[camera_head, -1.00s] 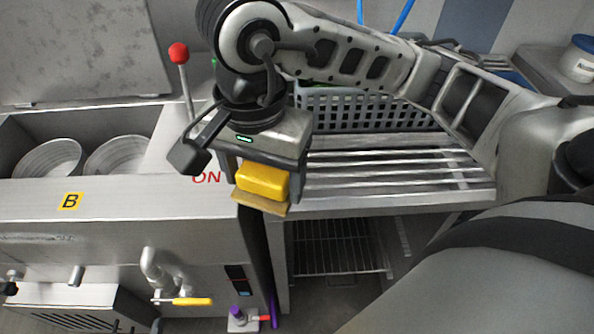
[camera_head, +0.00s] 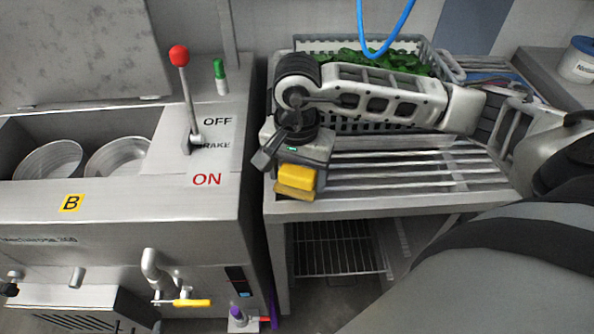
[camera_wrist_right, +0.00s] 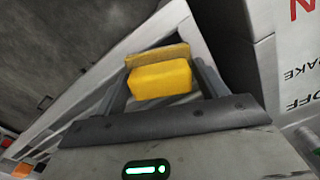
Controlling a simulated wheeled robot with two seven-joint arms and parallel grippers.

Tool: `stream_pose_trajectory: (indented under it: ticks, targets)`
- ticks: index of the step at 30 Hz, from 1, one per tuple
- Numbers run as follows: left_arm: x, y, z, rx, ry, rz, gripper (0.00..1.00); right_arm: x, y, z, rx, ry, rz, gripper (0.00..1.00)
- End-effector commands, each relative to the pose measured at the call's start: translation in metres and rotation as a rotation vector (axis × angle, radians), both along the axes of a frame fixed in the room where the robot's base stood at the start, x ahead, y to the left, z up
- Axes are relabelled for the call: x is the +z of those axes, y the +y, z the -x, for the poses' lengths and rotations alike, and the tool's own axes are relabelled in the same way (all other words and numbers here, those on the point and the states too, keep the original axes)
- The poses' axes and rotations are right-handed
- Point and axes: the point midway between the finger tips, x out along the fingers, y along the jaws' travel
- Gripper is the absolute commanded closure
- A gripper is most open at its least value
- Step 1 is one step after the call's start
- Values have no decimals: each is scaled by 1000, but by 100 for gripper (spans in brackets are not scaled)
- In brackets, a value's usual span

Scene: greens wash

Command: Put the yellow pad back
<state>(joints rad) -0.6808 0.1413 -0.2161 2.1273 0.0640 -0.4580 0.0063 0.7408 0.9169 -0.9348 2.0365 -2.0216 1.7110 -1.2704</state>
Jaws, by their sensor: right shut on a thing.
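The yellow pad (camera_head: 297,178) is a small block with a duller tan-yellow layer along one side. My right gripper (camera_head: 298,172) is shut on it, at the left end of the slatted steel rack (camera_head: 400,165). In the right wrist view the yellow pad (camera_wrist_right: 160,80) sits between the two fingers of the right gripper (camera_wrist_right: 160,82). I cannot tell whether the pad touches the rack. My left gripper is not in view.
A grey crate (camera_head: 345,125) with greens (camera_head: 352,57) stands on the rack behind my right arm. A blue hose (camera_head: 385,45) hangs above.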

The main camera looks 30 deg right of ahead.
Motion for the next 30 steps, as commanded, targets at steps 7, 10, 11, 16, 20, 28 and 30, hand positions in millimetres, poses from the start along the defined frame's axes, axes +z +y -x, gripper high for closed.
stream_pose_trajectory:
  ticks: [7, 10, 11, 16, 20, 28, 30]
  targets:
    - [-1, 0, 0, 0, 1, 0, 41, -1, 0, 0, 0, -2, -1, 49]
    - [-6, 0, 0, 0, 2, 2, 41, -6, 0, 0, 0, -2, 0, 49]
    - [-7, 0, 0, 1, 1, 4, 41, -7, 0, 0, 0, -2, 0, 49]
    - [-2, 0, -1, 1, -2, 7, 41, -4, 0, 0, 0, -2, -1, 6]
    - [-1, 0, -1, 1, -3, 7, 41, -4, 0, 0, 0, -2, -1, 6]
    - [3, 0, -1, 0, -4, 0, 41, 16, 1, -2, -1, -7, -2, 6]
    - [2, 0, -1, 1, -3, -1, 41, 30, 1, -2, 0, -10, -2, 6]
